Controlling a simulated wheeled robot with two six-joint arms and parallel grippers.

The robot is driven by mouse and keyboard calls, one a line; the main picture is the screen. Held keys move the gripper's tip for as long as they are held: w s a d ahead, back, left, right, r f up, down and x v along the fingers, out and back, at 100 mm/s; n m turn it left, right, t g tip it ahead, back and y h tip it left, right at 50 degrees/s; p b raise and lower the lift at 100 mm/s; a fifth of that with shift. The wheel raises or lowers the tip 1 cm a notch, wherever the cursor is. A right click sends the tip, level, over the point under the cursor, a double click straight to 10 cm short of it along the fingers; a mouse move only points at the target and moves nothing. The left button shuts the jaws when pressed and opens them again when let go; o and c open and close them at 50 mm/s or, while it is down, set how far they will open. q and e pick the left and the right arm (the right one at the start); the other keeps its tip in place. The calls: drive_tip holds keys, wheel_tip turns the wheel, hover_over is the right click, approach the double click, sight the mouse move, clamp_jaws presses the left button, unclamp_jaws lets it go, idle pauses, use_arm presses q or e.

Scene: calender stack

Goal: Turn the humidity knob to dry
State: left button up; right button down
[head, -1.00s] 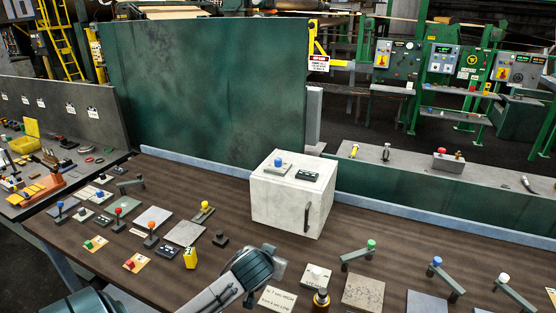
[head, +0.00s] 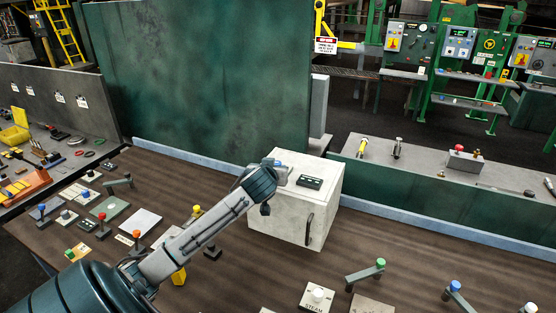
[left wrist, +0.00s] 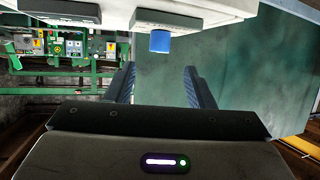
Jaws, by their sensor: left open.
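A white box (head: 318,218) stands on the brown table, with a blue knob (head: 278,162) on its top. The blue knob also shows in the left wrist view (left wrist: 160,42), where the scene appears upside down. My left gripper (head: 282,174) is at the top left of the box, close to the knob and partly hiding it in the head view. In the left wrist view its two fingers (left wrist: 160,76) are apart, with nothing between them. The knob appears beyond the fingertips, roughly centred on the gap. I cannot read a dry mark. My right gripper is not in view.
A small dark panel (head: 310,183) lies on the box top beside the knob, and a dark handle (head: 309,230) is on its front. Several levers and buttons fill the table's left. A green lever (head: 380,264) stands front right. A green wall (head: 210,80) rises behind.

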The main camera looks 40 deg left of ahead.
sight(277, 162)
use_arm(q)
drive_tip(key=p+x, duration=0.2)
drive_tip(key=x, duration=0.2)
drive_tip(key=shift+w+r, duration=0.1)
drive_tip(key=shift+r, duration=0.1)
drive_tip(key=p+x, duration=0.1)
drive_tip(key=x, duration=0.3)
drive_tip(key=shift+w+a+f, duration=0.1)
drive_tip(key=shift+w+f, duration=0.05)
drive_tip(key=shift+f, duration=0.1)
drive_tip(key=shift+w+f, duration=0.1)
drive_tip(key=shift+a, duration=0.1)
drive_tip(key=shift+c, duration=0.7)
drive_tip(key=c, duration=0.8)
drive_tip(key=shift+c, duration=0.2)
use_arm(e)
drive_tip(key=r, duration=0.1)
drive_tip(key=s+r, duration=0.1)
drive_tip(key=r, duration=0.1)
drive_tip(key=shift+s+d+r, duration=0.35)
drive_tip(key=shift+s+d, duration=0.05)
